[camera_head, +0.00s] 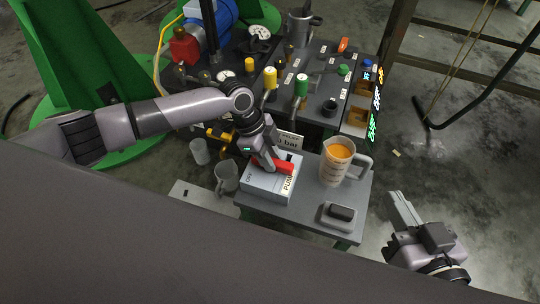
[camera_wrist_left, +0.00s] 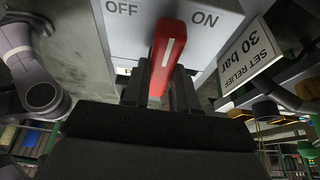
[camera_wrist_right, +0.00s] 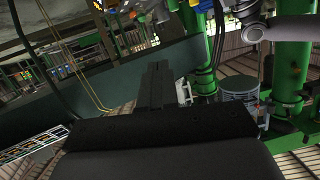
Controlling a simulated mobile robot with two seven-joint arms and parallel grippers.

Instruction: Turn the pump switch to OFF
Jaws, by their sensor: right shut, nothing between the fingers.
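The pump switch is a grey box (camera_head: 262,186) labelled PUMP on the small grey table, with a red handle (camera_head: 285,168) on top. In the left wrist view the red handle (camera_wrist_left: 168,45) stands between the OFF label (camera_wrist_left: 122,7) and the ON label (camera_wrist_left: 205,19). My left gripper (camera_wrist_left: 166,85) has its fingers on both sides of the handle and appears shut on it. The handle's lower end is partly hidden by the fingers. My right gripper (camera_head: 398,205) is shut and empty, right of the table and away from the switch.
A measuring jug with orange liquid (camera_head: 338,161) stands right of the switch box. A grey tray with a dark block (camera_head: 340,214) lies at the table's front. A grey mug (camera_head: 227,177) is on the left. A panel with coloured valves (camera_head: 302,85) stands behind.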

